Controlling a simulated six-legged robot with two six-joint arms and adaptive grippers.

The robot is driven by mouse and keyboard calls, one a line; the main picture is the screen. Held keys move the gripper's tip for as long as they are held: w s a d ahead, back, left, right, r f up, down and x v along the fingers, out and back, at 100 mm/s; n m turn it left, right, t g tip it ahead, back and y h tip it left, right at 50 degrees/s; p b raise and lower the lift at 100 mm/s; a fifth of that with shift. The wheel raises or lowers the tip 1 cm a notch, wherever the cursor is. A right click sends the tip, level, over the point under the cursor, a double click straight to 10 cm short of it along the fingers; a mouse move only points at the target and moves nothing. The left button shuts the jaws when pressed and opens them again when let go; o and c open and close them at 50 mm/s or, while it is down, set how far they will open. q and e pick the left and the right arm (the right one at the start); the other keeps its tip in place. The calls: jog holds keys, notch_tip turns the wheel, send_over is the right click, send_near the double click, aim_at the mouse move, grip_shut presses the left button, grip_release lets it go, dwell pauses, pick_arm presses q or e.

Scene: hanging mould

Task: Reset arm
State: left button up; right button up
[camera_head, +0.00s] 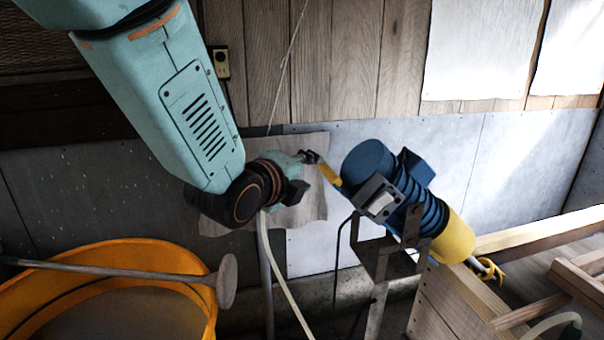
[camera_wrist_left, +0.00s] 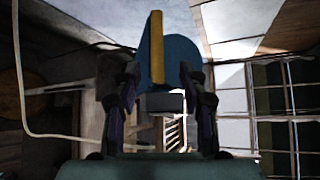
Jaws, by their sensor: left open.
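My left arm comes in from the upper left, and its left gripper (camera_head: 312,157) is at the upper end of a yellow strip (camera_head: 328,173) on a blue and yellow machine (camera_head: 370,165). In the left wrist view, the two dark fingers of the left gripper (camera_wrist_left: 159,88) stand apart. The upright yellow strip (camera_wrist_left: 157,50) and the blue rounded body (camera_wrist_left: 182,58) show between and beyond them. I cannot tell whether a finger touches the strip. My right gripper is in neither view.
A metal stand (camera_head: 378,262) is under the machine. An orange tub (camera_head: 115,248) with a long-handled tool (camera_head: 110,268) across it stands at lower left. A wooden frame (camera_head: 480,300) fills the lower right. A pale hose (camera_head: 280,285) hangs below my arm; a wooden wall (camera_head: 355,60) is behind.

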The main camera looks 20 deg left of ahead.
pick_arm(q)
jog(key=shift+s+r, duration=0.2)
jog(key=shift+s, duration=0.4)
jog(key=shift+a, duration=0.1)
